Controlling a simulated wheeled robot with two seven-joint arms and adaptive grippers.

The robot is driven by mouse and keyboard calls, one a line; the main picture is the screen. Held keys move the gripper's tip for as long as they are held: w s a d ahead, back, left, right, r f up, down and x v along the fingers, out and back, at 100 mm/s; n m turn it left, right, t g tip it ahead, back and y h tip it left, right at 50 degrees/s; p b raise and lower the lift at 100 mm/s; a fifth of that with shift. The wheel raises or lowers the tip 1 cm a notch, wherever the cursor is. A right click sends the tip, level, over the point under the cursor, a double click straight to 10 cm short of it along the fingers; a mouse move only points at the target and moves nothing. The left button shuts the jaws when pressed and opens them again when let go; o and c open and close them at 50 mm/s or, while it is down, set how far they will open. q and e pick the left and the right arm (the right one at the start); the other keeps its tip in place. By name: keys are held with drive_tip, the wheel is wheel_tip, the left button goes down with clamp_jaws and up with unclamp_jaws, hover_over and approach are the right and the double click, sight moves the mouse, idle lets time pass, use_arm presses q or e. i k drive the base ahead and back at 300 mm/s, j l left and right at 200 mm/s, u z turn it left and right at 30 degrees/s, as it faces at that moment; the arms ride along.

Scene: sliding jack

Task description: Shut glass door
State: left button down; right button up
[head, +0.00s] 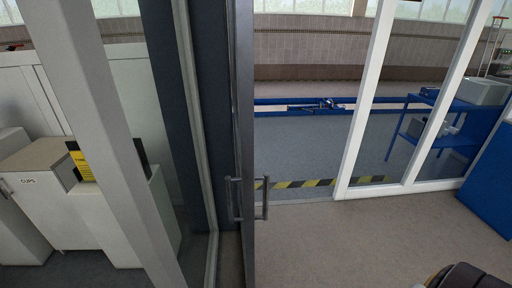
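The glass door (244,120) stands open in the middle of the head view, seen almost edge-on as a tall narrow grey frame. A metal bar handle (264,198) sticks out on its right face, and another handle (233,198) shows on its left side. To the right of the door is an open gap, bounded by a white post (367,100). No gripper is clearly seen. A dark rounded part at the bottom right corner looks like a piece of my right arm. Neither gripper is seen touching the door.
Yellow-black floor tape (310,184) runs near the doorway. Beyond are a blue rail (300,105) and a blue shelf cart (440,125). White cabinets (45,205) stand at the left behind a pale post (95,130). The beige floor (340,235) right of the door is clear.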

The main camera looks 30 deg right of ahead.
sight(240, 12)
drive_tip(key=i+j+z, duration=0.1)
drive_tip(key=j+z, duration=0.65)
drive_tip(key=z, duration=0.15)
drive_tip(key=j+z, duration=0.35)
drive_tip(key=j, duration=0.35)
drive_tip(key=i, duration=0.05)
